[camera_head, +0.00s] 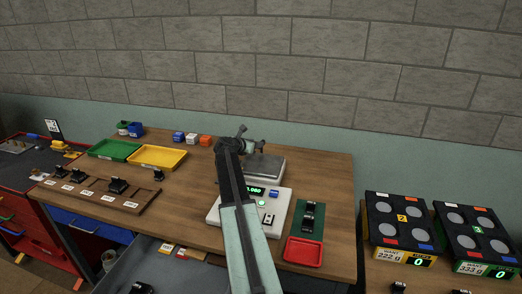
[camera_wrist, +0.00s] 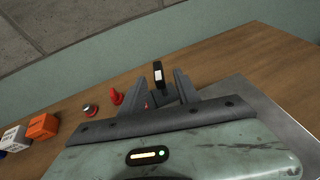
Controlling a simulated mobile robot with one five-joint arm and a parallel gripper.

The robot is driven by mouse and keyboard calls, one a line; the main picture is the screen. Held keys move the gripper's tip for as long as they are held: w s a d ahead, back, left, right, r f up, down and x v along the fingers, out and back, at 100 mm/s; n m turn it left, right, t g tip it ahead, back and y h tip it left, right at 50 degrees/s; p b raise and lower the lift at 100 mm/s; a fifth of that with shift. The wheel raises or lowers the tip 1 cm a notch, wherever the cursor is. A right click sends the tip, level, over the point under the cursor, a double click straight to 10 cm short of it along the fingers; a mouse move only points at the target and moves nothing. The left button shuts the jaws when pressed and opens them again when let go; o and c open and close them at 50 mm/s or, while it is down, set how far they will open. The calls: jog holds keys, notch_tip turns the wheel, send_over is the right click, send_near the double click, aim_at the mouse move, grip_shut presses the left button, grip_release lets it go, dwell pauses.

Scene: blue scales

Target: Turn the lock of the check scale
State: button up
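The check scale (camera_head: 228,214) is a white box with a green lit display, standing on the wooden bench, with a grey metal weighing plate (camera_head: 268,166) behind the display. My gripper (camera_head: 249,146) is above the back of the scale, and my arm hides part of the scale. In the wrist view my gripper (camera_wrist: 167,88) is open, its two dark fingers apart. A small upright black piece with a white mark (camera_wrist: 158,76), possibly the lock, shows between the fingertips; I cannot tell whether they touch it. The grey plate (camera_wrist: 262,108) is at the right there.
A red knob (camera_wrist: 117,97) and a small round button stand left of the fingers. Orange (camera_head: 205,140), white and blue blocks, a yellow tray (camera_head: 157,156) and a green tray (camera_head: 114,150) lie left. A red tray (camera_head: 303,252) is front right. The wall is close behind.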

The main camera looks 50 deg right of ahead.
aim_at(261, 149)
jog(key=shift+w+a, duration=0.2)
jog(key=shift+w, duration=0.05)
jog(key=b+x, duration=0.3)
jog(key=x, duration=0.5)
jog(key=shift+r, duration=0.1)
grip_shut()
